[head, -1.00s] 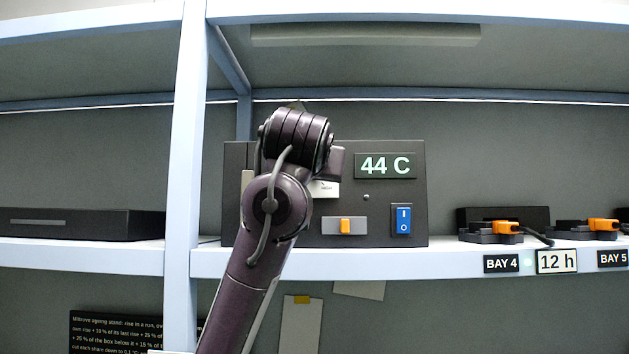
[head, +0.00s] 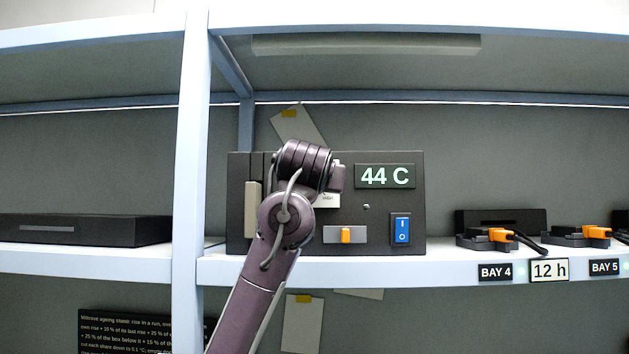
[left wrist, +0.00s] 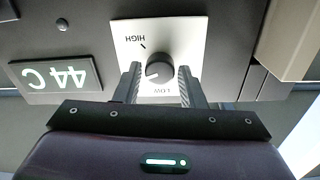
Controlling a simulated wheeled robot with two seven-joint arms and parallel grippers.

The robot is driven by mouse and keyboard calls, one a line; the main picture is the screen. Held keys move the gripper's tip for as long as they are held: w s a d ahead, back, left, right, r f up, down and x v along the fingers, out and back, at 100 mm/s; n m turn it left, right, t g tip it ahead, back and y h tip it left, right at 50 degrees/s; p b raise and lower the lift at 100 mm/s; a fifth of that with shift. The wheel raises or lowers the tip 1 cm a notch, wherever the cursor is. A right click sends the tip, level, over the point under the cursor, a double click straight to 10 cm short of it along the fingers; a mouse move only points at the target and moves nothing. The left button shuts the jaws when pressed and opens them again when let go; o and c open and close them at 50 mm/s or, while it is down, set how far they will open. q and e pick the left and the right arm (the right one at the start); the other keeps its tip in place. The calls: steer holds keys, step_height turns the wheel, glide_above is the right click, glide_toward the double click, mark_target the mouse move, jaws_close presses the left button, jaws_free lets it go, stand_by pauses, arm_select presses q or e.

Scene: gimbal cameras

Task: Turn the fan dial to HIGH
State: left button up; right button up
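The fan dial (left wrist: 160,69) is a small dark round knob on a white plate (left wrist: 190,38) marked HIGH and LOW, seen upside down in the left wrist view. A short white mark shows on the knob, on the side nearer LOW than HIGH. My left gripper (left wrist: 158,70) has one finger on each side of the knob, with narrow gaps visible, so it looks open. In the head view my left arm (head: 265,275) covers the dial and most of its plate; only a corner (head: 329,201) shows. My right gripper is not in view.
The dark control box (head: 385,240) stands on a pale shelf (head: 350,268). It carries a 44 C display (head: 385,176), an orange slider (head: 345,235) and a blue rocker switch (head: 401,229). A shelf post (head: 190,180) stands left. Orange-and-black devices (head: 500,236) sit at right.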

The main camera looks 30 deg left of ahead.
arm_select(q)
steer(key=shift+w, duration=0.1)
steer(key=c, duration=0.5)
steer(key=shift+c, duration=0.4)
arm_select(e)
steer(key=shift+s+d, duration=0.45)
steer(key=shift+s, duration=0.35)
arm_select(q)
steer(key=shift+m, duration=0.4)
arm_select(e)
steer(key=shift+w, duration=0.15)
arm_select(q)
steer(key=shift+f+m+g+p, duration=0.15)
steer(key=shift+m+p, duration=0.5)
steer(key=shift+m, duration=2.5)
steer(key=shift+m+g+p, duration=0.15)
steer(key=shift+m+p, duration=0.5)
steer(key=shift+m, duration=2.5)
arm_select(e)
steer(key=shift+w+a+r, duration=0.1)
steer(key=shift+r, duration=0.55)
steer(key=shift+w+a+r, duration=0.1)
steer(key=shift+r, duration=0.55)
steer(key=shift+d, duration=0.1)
